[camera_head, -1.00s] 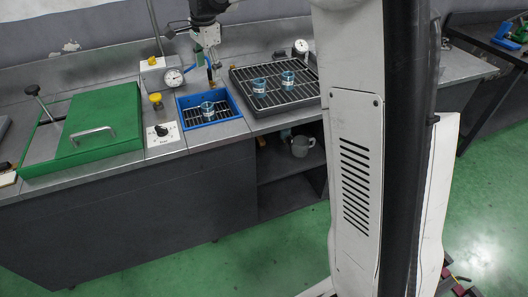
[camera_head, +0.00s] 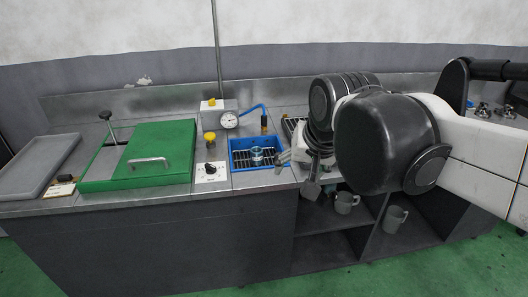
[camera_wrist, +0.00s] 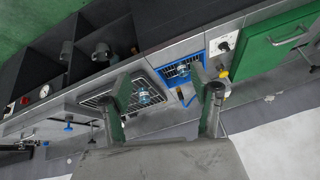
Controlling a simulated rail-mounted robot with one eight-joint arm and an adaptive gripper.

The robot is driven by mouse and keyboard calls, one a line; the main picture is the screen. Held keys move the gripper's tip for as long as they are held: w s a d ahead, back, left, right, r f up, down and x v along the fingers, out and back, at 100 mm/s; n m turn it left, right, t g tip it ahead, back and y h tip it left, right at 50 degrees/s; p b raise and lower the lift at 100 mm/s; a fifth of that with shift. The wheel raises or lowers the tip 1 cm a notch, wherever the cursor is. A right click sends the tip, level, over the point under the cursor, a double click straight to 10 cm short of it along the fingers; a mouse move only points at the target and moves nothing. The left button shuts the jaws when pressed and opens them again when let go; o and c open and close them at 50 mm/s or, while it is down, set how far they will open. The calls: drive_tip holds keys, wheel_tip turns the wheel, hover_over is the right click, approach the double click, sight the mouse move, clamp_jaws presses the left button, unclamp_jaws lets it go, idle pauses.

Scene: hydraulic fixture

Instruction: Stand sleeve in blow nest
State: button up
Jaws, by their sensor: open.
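The blow nest appears to be the blue open box (camera_head: 233,163) with a wire grid floor, set in the bench. A clear bluish ring-shaped sleeve (camera_head: 256,154) is inside it. The box also shows in the wrist view (camera_wrist: 158,76), with that sleeve (camera_wrist: 182,70). Another bluish sleeve (camera_wrist: 143,97) stands on a dark wire-grid tray (camera_wrist: 97,101), seen between my fingers. My gripper (camera_head: 298,173) is open and empty, right of the blue box and above the bench. Its two fingers also show in the wrist view (camera_wrist: 166,100). My arm hides most of the dark tray in the head view.
A dial gauge (camera_head: 228,120) and a blue hose (camera_head: 254,108) stand behind the box. A black-knob panel (camera_head: 210,171) and a green lidded unit (camera_head: 140,150) are to its left. Grey mugs (camera_head: 345,202) sit on the shelf below.

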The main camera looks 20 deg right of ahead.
drive_tip(key=s+f+n+t, duration=0.1)
drive_tip(key=s+f+n, duration=0.2)
drive_tip(key=s+f, duration=0.2)
drive_tip(key=s, duration=0.2)
drive_tip(key=shift+s+n, duration=0.3)
drive_tip(key=shift+s, duration=0.05)
idle(0.7)
